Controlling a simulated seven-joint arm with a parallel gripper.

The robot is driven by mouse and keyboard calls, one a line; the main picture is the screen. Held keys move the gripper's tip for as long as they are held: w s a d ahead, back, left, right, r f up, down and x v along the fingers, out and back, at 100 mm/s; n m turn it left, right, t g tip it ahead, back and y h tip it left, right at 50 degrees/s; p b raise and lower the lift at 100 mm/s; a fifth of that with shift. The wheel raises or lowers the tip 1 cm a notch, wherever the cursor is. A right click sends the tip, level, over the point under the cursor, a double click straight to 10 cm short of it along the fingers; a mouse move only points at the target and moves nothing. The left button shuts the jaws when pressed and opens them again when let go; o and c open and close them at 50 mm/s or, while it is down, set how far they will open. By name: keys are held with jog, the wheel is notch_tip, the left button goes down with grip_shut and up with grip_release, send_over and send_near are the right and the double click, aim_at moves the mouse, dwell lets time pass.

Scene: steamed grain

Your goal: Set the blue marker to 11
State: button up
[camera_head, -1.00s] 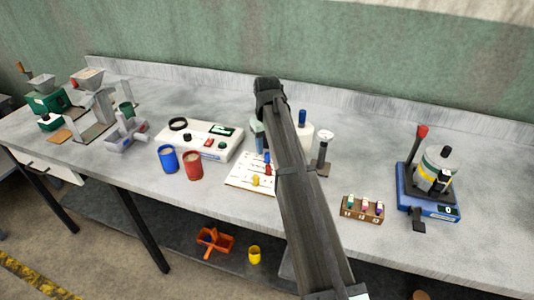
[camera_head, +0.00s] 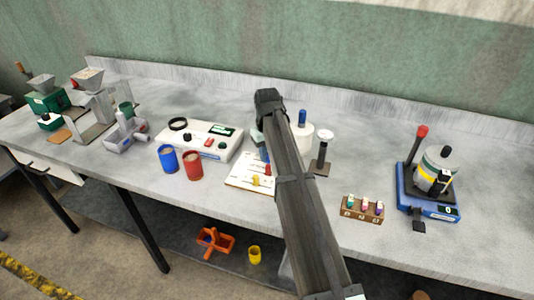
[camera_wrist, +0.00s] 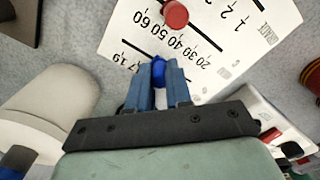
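The white scale card (camera_head: 240,178) lies on the bench, partly hidden by my arm in the head view. In the wrist view the card (camera_wrist: 226,52) shows printed scale lines with numbers. The blue marker (camera_wrist: 158,70) stands at the near scale, close to printed numbers 17 and 19; its exact reading is hidden by my fingers. My gripper (camera_wrist: 159,82) has its blue fingers closely on both sides of the blue marker and appears shut on it. The red marker (camera_wrist: 174,14) sits on the middle scale. The yellow marker (camera_head: 256,181) is at the card's front.
A white device (camera_head: 200,140) stands left of the card, with a blue cup (camera_head: 168,160) and a red cup (camera_head: 192,166) before it. A white rounded container (camera_head: 301,137) and a stamp-like stand (camera_head: 323,150) are to the right. A small block with coloured pegs (camera_head: 362,209) lies farther right.

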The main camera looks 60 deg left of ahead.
grip_shut()
jog(key=shift+s+a, duration=1.75)
jog(key=shift+a, duration=0.05)
jog(key=o, duration=0.5)
grip_release()
jog(key=shift+o, duration=0.2)
jog(key=shift+r, duration=0.1)
notch_tip(320, 180, up, 14)
